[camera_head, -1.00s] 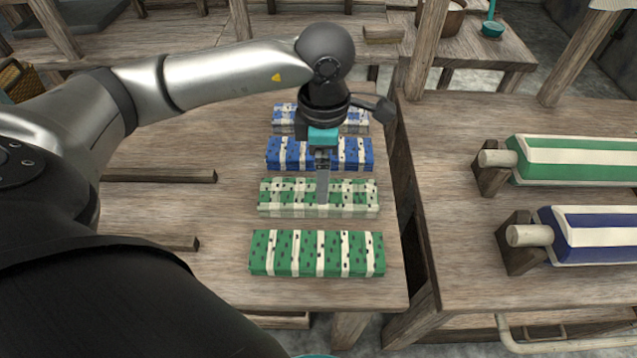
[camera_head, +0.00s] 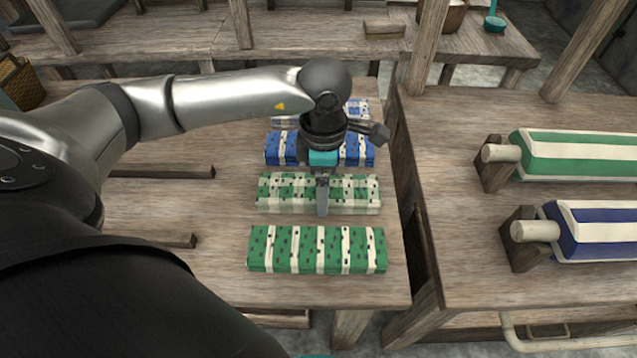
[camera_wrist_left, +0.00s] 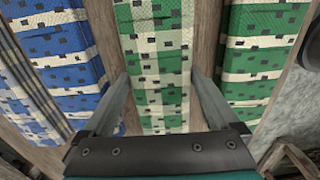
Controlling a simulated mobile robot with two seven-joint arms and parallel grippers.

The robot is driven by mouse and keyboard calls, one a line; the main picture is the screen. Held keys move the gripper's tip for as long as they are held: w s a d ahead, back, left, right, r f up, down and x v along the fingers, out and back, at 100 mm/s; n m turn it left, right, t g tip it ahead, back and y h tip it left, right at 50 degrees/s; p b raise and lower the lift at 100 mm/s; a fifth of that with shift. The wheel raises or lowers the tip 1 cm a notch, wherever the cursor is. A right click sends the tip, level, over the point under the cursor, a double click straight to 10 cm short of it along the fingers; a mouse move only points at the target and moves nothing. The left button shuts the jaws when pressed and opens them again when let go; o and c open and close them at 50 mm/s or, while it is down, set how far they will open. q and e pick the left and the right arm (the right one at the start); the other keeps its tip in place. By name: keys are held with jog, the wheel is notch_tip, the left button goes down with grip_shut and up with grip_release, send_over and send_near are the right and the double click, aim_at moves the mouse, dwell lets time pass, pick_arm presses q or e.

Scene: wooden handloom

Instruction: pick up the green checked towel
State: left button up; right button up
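The green checked towel (camera_head: 280,193), a folded pale green and cream bundle with dark specks, lies third from the back in a row on the left table. My left gripper (camera_head: 322,212) is over its middle, pointing down. In the left wrist view, the green checked towel (camera_wrist_left: 155,50) runs between the two spread fingers of my left gripper (camera_wrist_left: 162,76), one along each long side. The gripper is open. I cannot tell whether the fingers touch the towel. My right gripper is not in view.
A green striped towel (camera_head: 265,250) lies in front, a blue striped towel (camera_head: 358,150) and a blue checked towel (camera_head: 357,107) behind. Gaps between towels are narrow. Green (camera_head: 575,157) and blue (camera_head: 600,232) striped rolls sit on the right table.

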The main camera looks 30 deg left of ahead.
pick_arm(q)
jog(key=c, duration=1)
jog(key=shift+o, duration=0.2)
